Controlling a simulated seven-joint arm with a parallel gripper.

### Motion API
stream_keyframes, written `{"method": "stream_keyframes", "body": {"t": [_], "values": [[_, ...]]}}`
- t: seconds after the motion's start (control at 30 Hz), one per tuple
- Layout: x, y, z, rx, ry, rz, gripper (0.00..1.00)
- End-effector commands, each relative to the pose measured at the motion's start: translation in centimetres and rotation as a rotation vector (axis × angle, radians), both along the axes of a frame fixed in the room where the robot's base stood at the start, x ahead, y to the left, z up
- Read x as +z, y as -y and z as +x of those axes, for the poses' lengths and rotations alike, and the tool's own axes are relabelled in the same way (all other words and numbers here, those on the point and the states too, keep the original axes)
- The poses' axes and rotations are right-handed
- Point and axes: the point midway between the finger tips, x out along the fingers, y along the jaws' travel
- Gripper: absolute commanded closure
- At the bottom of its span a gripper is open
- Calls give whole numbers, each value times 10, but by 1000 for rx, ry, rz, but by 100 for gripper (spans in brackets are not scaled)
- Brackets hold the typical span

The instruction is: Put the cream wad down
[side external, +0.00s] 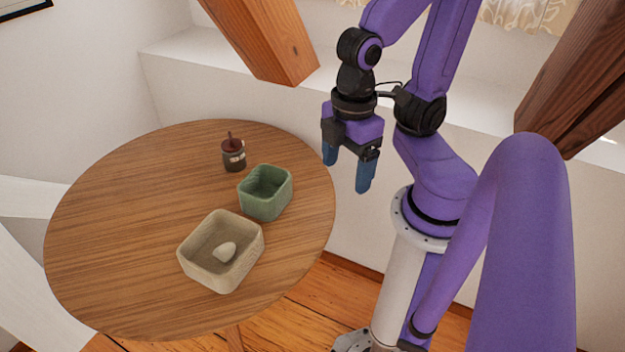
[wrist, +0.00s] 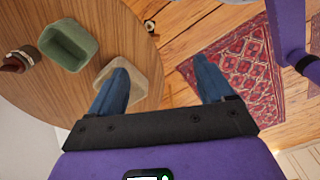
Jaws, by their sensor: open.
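The cream wad (side external: 225,252) is a small pale lump lying inside the beige square bin (side external: 194,268) on the round wooden table. In the wrist view the beige bin (wrist: 151,72) is partly hidden behind a blue finger, and I cannot make out the wad there. My gripper (side external: 346,173) is open and empty, with blue fingertips pointing down. It is up and to the right of the bins, beyond the table's right edge. In the wrist view my gripper (wrist: 160,82) has its fingers wide apart with nothing between them.
A green square bin (side external: 264,206) stands beside the beige bin, and it also shows in the wrist view (wrist: 68,46). A small dark jar with a brown top (side external: 233,155) stands behind it. The left of the table (side external: 110,220) is clear. A red rug (wrist: 250,70) lies on the floor.

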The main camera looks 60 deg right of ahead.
Motion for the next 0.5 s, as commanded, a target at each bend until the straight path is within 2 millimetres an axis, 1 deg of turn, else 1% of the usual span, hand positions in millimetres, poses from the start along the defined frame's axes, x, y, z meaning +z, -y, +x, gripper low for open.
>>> {"method": "stream_keyframes", "body": {"t": [0.37,0.43,0.5], "values": [[0,-1,0,0,0,0,19],[0,-3,4,5,0,-1,19],[-1,-9,11,19,0,-3,19]]}}
